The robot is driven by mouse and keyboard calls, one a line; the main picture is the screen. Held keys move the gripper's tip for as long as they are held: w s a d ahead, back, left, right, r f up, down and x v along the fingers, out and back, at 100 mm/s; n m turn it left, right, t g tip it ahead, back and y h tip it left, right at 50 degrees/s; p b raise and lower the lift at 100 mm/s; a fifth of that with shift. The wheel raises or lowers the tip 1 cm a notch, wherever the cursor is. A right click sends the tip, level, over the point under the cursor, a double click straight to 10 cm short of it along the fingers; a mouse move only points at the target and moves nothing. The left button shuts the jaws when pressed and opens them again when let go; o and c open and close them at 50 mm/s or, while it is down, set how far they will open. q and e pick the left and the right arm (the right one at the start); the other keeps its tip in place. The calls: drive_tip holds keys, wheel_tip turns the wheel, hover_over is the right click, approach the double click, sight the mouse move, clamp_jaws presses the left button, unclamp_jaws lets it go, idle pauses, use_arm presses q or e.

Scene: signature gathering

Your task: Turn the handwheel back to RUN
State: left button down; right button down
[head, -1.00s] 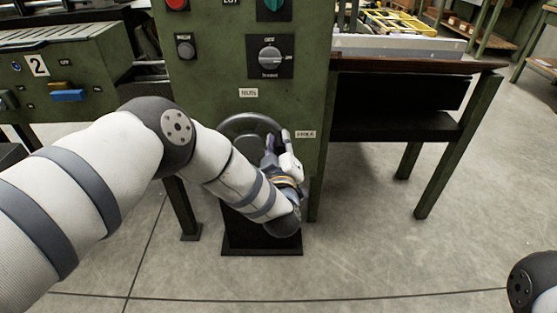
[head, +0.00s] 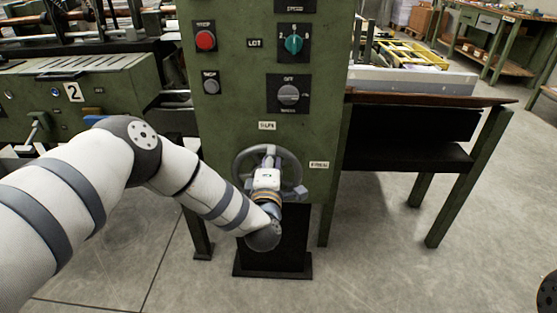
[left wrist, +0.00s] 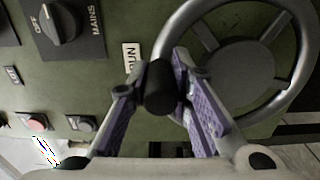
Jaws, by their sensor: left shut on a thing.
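The handwheel (head: 240,165) is a dark grey ring on the front of the green machine, partly hidden by my left gripper. My left gripper (head: 270,154) is in front of its upper part, below the RUN label (head: 267,126). In the left wrist view my left gripper (left wrist: 160,86) is shut on the wheel's dark knob (left wrist: 159,90), with a purple-padded finger on each side. The wheel's rim (left wrist: 296,78) and hub show at right there, and the RUN label (left wrist: 131,63) is close to the knob. A second small label (head: 319,165) sits right of the wheel. My right gripper is out of view.
Above the wheel are a rotary switch (head: 288,95), a green selector (head: 293,44), a red button (head: 205,40) and a dark button (head: 211,86). A dark pedestal (head: 285,240) stands below. A table (head: 420,98) stands at right; floor in front is open.

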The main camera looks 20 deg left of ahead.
use_arm(q)
drive_tip(key=shift+a+r+n, duration=0.15)
drive_tip(key=shift+a+n, duration=0.15)
drive_tip(key=shift+a, duration=0.05)
drive_tip(key=shift+s+a, duration=0.15)
drive_tip(key=shift+a, duration=0.45)
drive_tip(key=c, duration=1.4)
unclamp_jaws()
drive_tip(key=shift+c, duration=0.2)
drive_tip(key=shift+s, duration=0.1)
drive_tip(key=shift+s+d, duration=0.25)
drive_tip(key=shift+s, duration=0.1)
drive_tip(key=v, duration=1.1)
